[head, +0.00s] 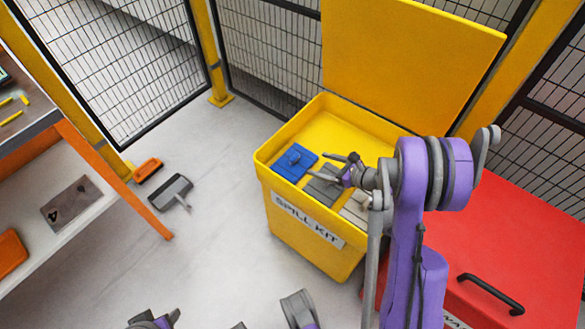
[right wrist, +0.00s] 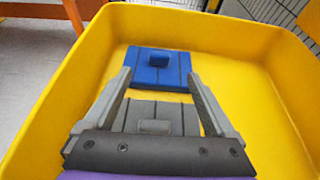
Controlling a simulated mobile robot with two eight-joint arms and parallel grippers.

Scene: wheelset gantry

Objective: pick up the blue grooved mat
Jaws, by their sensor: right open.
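The blue grooved mat (head: 295,162) lies flat in the left part of the open yellow spill kit bin (head: 262,168). It has a raised block on top. My right gripper (head: 334,167) is inside the bin's opening, to the right of the blue mat, open and empty. In the right wrist view the blue mat (right wrist: 160,71) lies beyond the open fingertips (right wrist: 157,78). A grey grooved mat (right wrist: 134,119) with a similar block shows between the fingers, nearer than the blue one. Part of what looks like my left gripper (head: 155,319) shows at the bottom edge; its jaws are unclear.
A pale piece (head: 356,209) lies at the bin's near right. The raised yellow lid (head: 410,60) stands behind. A red box (head: 500,240) is at right. A brush (head: 148,170) and a grey scraper (head: 170,192) lie on the floor beside an orange-legged bench (head: 110,170).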

